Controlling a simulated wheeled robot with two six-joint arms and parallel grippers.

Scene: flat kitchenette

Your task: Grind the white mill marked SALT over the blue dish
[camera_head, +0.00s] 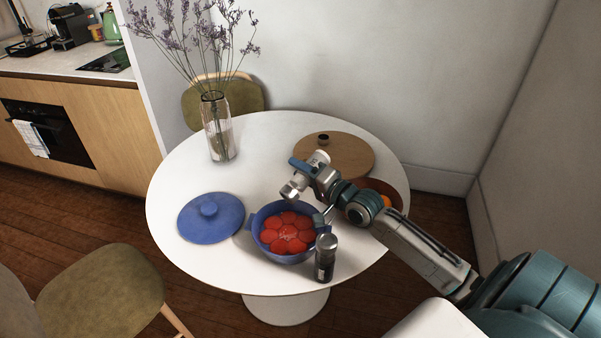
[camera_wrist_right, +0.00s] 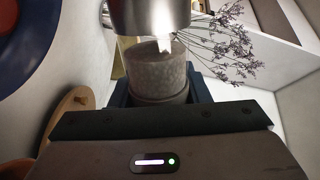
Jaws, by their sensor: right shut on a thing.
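The blue dish (camera_head: 256,226) stands on the round white table with several red pieces in it and a small pale patch at their middle. My right gripper (camera_head: 311,173) is shut on the white mill, whose steel end (camera_head: 293,189) points down and left, above the dish's far rim in the picture. The mill is tilted. In the right wrist view, its steel cap and pale-filled clear body (camera_wrist_right: 157,72) sit between the jaws; no SALT marking can be read. A dark mill with a steel cap (camera_head: 325,258) stands at the dish's right. My left gripper is not in view.
A blue lid (camera_head: 211,216) lies left of the dish. A glass vase (camera_head: 218,130) with dried flowers stands behind. A round wooden board (camera_head: 350,152) and a brown bowl (camera_head: 397,196) with something orange are behind my right arm. A chair (camera_head: 105,300) stands front left.

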